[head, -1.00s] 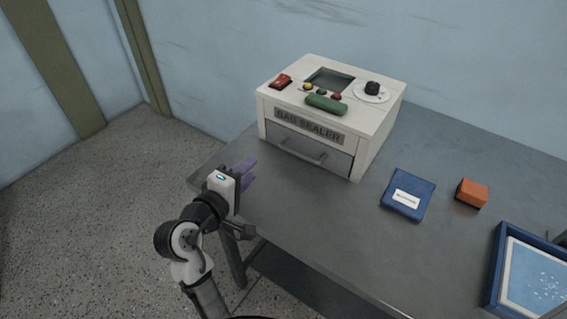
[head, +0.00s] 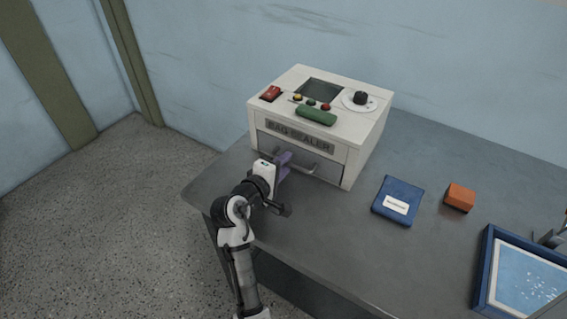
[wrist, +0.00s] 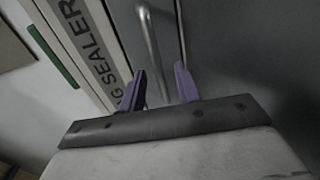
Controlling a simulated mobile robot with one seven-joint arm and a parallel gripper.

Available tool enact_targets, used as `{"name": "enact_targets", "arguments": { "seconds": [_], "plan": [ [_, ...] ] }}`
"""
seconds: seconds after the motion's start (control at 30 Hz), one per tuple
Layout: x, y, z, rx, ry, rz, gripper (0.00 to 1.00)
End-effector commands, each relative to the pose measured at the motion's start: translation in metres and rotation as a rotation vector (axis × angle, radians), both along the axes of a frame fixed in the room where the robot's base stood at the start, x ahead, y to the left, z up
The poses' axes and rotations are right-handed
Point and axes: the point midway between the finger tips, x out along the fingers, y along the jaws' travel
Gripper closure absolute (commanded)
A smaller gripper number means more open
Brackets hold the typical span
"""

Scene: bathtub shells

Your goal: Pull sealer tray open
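The bag sealer (head: 335,134) is a white box at the back of the table, with a grey front tray (head: 327,170) that is shut. The tray has a metal bar handle (head: 305,163), which also shows in the wrist view (wrist: 153,50). My gripper (head: 285,162) has purple fingers and is at the left part of the tray front, close to the handle. In the wrist view my gripper (wrist: 160,85) is open, and the handle bar runs down toward the gap between its fingers. Whether the fingers touch the bar cannot be told.
The grey table (head: 320,225) is clear in front of the sealer. A blue pouch (head: 399,199) and an orange block (head: 460,197) lie to the right. A blue-rimmed tray (head: 483,270) is at the right front. A wall stands behind.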

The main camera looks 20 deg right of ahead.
Motion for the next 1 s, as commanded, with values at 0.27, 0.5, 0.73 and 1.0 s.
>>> {"name": "enact_targets", "arguments": {
  "seconds": [0.27,0.5,0.73,1.0],
  "plan": [
    [0.0024,-0.0029,-0.0008,0.0,-0.002,0.001,0.67],
    [0.0022,-0.0027,-0.0006,0.0,-0.002,0.001,0.91],
    [0.0021,-0.0026,-0.0006,0.001,-0.001,0.001,1.0],
    [0.002,-0.0023,-0.0005,0.001,-0.001,0.001,1.0]
  ]
}}
